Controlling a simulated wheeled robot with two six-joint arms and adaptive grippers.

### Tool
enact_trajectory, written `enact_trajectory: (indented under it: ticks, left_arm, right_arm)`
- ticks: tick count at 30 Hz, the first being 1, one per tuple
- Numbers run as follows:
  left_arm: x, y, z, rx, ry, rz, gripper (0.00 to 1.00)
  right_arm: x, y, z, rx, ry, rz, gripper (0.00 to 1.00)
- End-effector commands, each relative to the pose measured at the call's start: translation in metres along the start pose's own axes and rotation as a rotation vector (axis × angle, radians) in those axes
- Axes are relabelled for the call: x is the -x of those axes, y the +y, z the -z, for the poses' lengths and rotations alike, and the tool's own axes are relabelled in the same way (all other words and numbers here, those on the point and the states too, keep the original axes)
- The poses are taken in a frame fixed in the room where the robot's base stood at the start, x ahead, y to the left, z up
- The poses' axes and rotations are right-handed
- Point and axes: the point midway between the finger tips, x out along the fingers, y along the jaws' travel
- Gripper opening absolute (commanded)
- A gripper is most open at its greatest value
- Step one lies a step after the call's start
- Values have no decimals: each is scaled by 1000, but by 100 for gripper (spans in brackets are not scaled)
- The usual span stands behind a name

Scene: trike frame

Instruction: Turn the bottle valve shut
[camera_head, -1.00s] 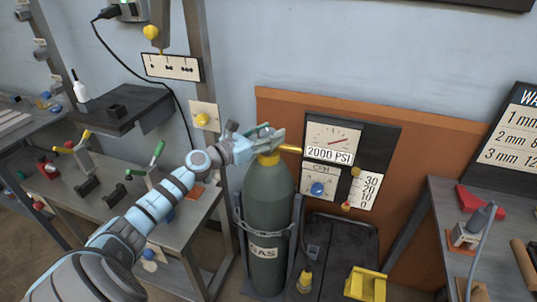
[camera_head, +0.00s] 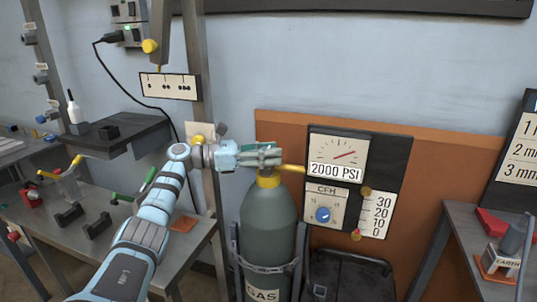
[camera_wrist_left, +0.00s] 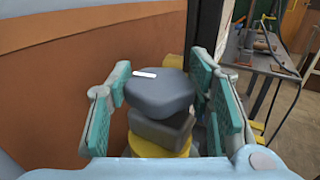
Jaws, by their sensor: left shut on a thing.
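The dark green gas bottle (camera_head: 267,228) stands upright in a grey holder, with a yellow collar (camera_head: 268,180) at its top. My left gripper (camera_head: 262,158) is at the bottle top, its fingers level on either side of the valve. The head view mostly hides the valve behind the fingers. In the left wrist view the valve knob (camera_wrist_left: 160,92) is dark grey with a white mark, above a grey block and yellow collar. The green finger pads stand on both sides of it, and my left gripper is shut on it. My right gripper is not in view.
A gauge panel (camera_head: 399,155) reading 2000 PSI stands right of the bottle, joined by a yellow pipe (camera_head: 292,168). A flow dial (camera_head: 323,214) sits below the gauge. Workbenches stand left (camera_head: 110,245) and right (camera_head: 460,235). A dark shelf (camera_head: 118,135) is at left.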

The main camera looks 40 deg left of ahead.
Motion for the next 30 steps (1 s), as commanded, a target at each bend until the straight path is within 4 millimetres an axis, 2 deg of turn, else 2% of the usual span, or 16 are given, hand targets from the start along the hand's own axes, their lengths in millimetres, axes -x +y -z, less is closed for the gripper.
enact_trajectory:
  ticks: [8,9,12,23,26,30]
  left_arm:
    - [0,0,1,3,2,0,19]
    - [0,0,1,3,2,0,53]
    - [0,0,1,2,2,0,68]
    - [5,0,1,1,1,0,68]
    - [22,0,1,1,5,-1,68]
    - [60,1,2,3,7,-3,68]
  right_arm:
    - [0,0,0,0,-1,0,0]
    - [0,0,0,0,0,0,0]
    - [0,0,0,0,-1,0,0]
    - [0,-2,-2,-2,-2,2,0]
    - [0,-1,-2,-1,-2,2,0]
    - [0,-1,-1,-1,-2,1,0]
